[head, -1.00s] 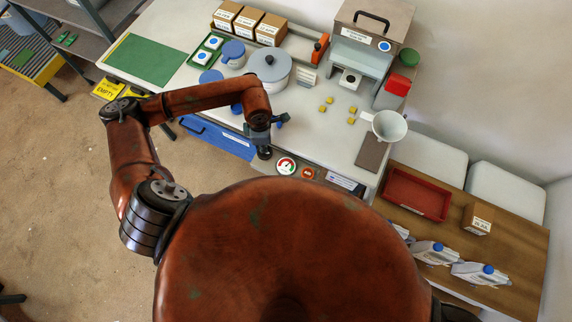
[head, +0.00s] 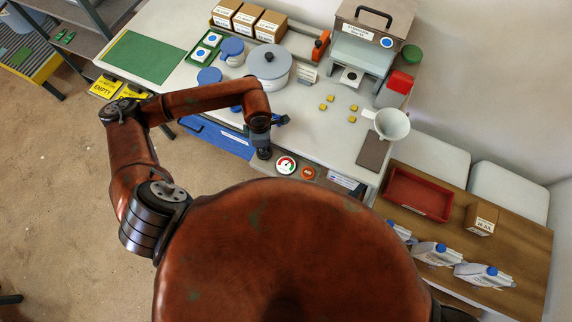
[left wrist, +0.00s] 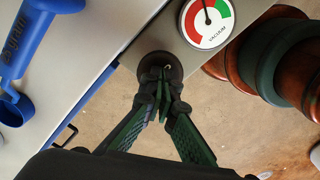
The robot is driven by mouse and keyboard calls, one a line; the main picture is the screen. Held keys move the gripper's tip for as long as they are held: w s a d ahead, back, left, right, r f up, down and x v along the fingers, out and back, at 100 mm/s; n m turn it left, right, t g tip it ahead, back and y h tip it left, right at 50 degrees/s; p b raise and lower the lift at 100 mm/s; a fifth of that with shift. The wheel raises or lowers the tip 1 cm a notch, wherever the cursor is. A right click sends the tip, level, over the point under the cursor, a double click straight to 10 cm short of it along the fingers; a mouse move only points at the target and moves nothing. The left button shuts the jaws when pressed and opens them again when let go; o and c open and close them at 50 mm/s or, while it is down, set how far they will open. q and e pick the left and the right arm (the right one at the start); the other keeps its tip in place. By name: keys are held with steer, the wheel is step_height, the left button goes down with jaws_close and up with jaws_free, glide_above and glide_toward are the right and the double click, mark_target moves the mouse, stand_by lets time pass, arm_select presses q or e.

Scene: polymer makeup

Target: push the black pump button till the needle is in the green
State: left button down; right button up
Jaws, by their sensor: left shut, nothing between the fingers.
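The black pump button (left wrist: 147,63) is a round dark disc near the edge of the worktop in the left wrist view. My left gripper (left wrist: 161,80) is shut and empty, with its fingertips over the button and covering its middle; whether they touch it I cannot tell. In the head view the left gripper (head: 264,149) points down at the counter's front edge, where it hides most of the button. The round vacuum gauge (left wrist: 208,35) has red and green sectors; it also shows in the head view (head: 286,165). Its needle points near the red-green border. My right gripper is out of view.
A red round label (head: 308,173) lies right of the gauge. A grey-lidded pot (head: 269,68), small yellow cubes and a white funnel (head: 391,124) stand farther back. A blue drawer (head: 216,138) is below the counter edge. A blue-handled item (left wrist: 28,40) lies nearby.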

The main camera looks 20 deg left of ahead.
arm_select(q)
steer(key=shift+f+b, duration=0.5)
steer(key=shift+f, duration=0.3)
steer(key=shift+r, duration=0.1)
steer(key=shift+r+p, duration=1.05)
steer(key=shift+r, duration=0.95)
